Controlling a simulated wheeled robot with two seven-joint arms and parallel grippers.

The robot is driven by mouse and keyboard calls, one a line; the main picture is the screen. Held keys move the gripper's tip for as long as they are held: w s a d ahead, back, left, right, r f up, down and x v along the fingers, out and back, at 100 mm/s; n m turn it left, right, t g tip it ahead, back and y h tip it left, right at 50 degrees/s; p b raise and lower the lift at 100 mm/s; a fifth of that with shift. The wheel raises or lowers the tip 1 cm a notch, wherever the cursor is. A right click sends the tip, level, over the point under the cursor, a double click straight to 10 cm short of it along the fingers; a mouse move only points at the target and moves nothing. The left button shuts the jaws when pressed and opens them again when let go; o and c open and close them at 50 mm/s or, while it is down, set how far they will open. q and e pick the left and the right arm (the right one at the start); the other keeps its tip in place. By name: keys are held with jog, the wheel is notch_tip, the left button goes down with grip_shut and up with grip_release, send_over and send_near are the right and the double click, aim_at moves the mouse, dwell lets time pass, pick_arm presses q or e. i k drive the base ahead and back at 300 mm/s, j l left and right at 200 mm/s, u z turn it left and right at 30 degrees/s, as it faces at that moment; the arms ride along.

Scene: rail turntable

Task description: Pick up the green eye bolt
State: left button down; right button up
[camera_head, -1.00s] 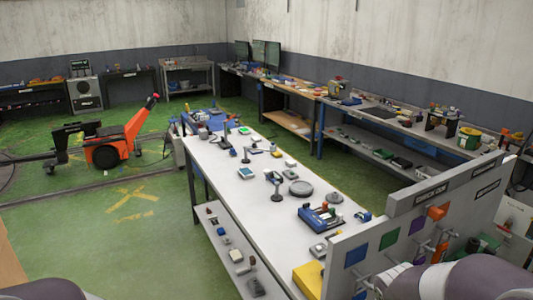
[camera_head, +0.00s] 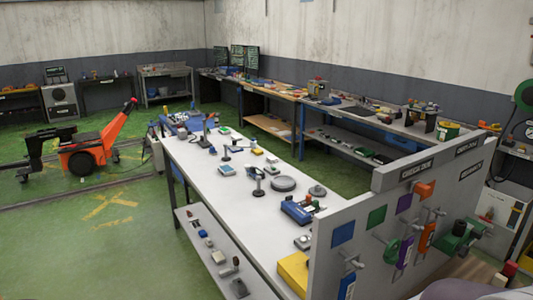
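A grey upright panel (camera_head: 340,262) at the lower right carries coloured squares, with items hanging on its pegs. A small green ring-like item (camera_head: 391,251) hangs below the green square (camera_head: 376,217); it may be the green eye bolt, but it is too small to be sure. A purple item (camera_head: 405,252) and an orange item (camera_head: 428,237) hang to its right. A blue item (camera_head: 347,286) hangs lower left. Neither of my grippers is in view; only part of my arm shows at the bottom right edge.
A long white table (camera_head: 215,190) runs back from the panel, with small tools and blue devices on it. A yellow block (camera_head: 293,273) sits at its near end. A larger dark green device (camera_head: 458,238) is at the panel's right. Green floor is open at left, before an orange pallet jack (camera_head: 85,155).

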aim_at(391, 257)
jog(key=i+j+z, duration=0.15)
jog(key=z, duration=0.7)
